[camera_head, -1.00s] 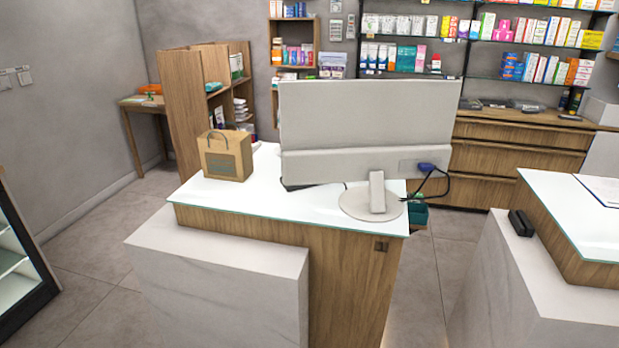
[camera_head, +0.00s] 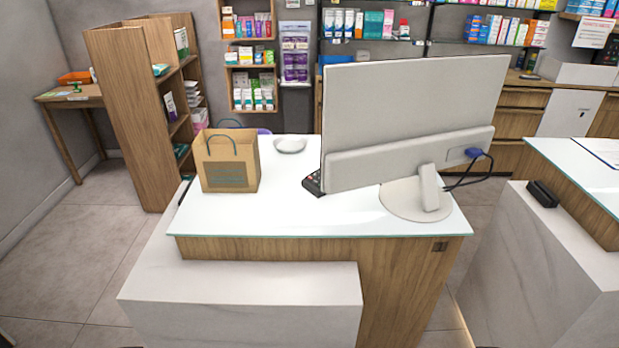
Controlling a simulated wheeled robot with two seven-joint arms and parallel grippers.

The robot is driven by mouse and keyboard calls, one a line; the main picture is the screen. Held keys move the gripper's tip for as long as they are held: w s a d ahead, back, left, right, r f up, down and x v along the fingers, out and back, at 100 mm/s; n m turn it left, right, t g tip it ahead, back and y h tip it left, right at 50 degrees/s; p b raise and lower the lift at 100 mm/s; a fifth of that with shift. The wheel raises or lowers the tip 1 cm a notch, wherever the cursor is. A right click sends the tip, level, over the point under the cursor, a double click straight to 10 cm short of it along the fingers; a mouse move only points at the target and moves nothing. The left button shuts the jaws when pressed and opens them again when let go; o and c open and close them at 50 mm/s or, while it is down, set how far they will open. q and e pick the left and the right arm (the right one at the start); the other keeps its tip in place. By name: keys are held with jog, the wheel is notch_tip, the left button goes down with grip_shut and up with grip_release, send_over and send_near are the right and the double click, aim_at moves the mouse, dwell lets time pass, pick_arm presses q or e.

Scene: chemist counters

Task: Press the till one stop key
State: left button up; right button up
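The back of a white till monitor (camera_head: 415,115) stands on a round base on the white-topped counter (camera_head: 290,214). A dark keypad-like device (camera_head: 313,183) shows partly at the monitor's lower left edge; the monitor hides the rest of it. No stop key can be made out. Neither of my grippers is in the head view.
A brown paper bag (camera_head: 228,163) and a white dish (camera_head: 290,145) are on the counter. A pale stone ledge (camera_head: 245,284) juts out in front. A second counter (camera_head: 580,180) with a small black device (camera_head: 542,194) stands at the right. Open floor (camera_head: 75,250) lies at the left.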

grip_shut()
dwell(1.6)
